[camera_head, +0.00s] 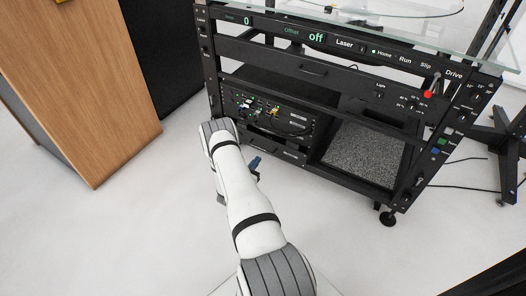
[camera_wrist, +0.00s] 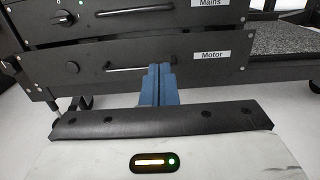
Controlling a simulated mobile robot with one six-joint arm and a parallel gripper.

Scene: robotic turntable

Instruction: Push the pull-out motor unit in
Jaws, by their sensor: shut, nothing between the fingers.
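The motor unit (camera_wrist: 212,66) is a black panel with a white "Motor" label and a bar handle (camera_wrist: 125,68), low in the rack. It also shows in the head view (camera_head: 289,155), partly hidden behind my arm. Its panel appears to stand forward of the unit above, but how far is hard to tell. My gripper (camera_wrist: 158,70) has blue fingers, shut together and empty. Their tips overlap the panel just right of its middle, by the handle's right end. I cannot tell whether they touch it. The gripper also shows in the head view (camera_head: 254,162), in front of the unit.
The Mains unit (camera_wrist: 180,20) with its handle sits directly above. The black rack (camera_head: 355,180) has an open bay with a speckled grey floor on the right. A wooden cabinet (camera_head: 85,80) stands to the left. The pale floor (camera_head: 120,235) in front is clear.

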